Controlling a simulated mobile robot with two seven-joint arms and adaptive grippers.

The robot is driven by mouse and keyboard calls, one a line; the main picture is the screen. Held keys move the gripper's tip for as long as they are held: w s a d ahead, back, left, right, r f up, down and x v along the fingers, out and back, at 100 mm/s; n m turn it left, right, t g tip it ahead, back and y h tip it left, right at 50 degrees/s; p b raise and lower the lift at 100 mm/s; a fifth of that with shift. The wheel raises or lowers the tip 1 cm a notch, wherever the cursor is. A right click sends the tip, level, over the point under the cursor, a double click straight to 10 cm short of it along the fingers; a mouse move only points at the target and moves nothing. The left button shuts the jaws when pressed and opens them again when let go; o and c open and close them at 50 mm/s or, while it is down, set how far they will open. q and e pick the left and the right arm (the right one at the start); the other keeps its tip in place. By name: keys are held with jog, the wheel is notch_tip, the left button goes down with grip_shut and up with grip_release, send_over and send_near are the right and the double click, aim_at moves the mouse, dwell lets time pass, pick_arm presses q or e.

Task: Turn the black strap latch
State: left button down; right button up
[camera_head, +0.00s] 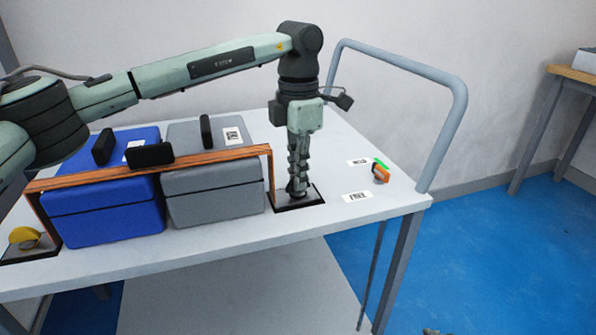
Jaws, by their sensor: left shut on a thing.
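My left gripper (297,186) points straight down at the right end of the strap and is shut on the black strap latch (297,194). The latch sits on a dark-framed base plate (312,199) on the table, and the fingers hide most of it. The orange-brown strap (215,155) runs across the front of a blue case (105,210) and a grey case (215,190), then down to a plate at each end. A yellow latch (25,237) is at the strap's left end. My right gripper cannot be made out.
The white table (225,243) has a grey metal push handle (455,90) at its right. An orange knob (381,173) with a green part and white labels (356,197) lie right of the gripper. Black handles (150,154) stand up around the cases. Blue floor is open at right.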

pick_arm(q)
jog(key=shift+r+m, duration=0.1)
jog(key=shift+m, duration=0.5)
pick_arm(e)
jog(key=shift+s+d+f+g, duration=0.25)
jog(key=shift+s+d+g, duration=0.05)
jog(key=shift+s+d, duration=0.05)
pick_arm(q)
jog(key=c, duration=1.6)
grip_release()
jog(key=shift+c, duration=0.2)
notch_tip(320, 180, up, 12)
pick_arm(e)
jog(key=shift+s, duration=0.1)
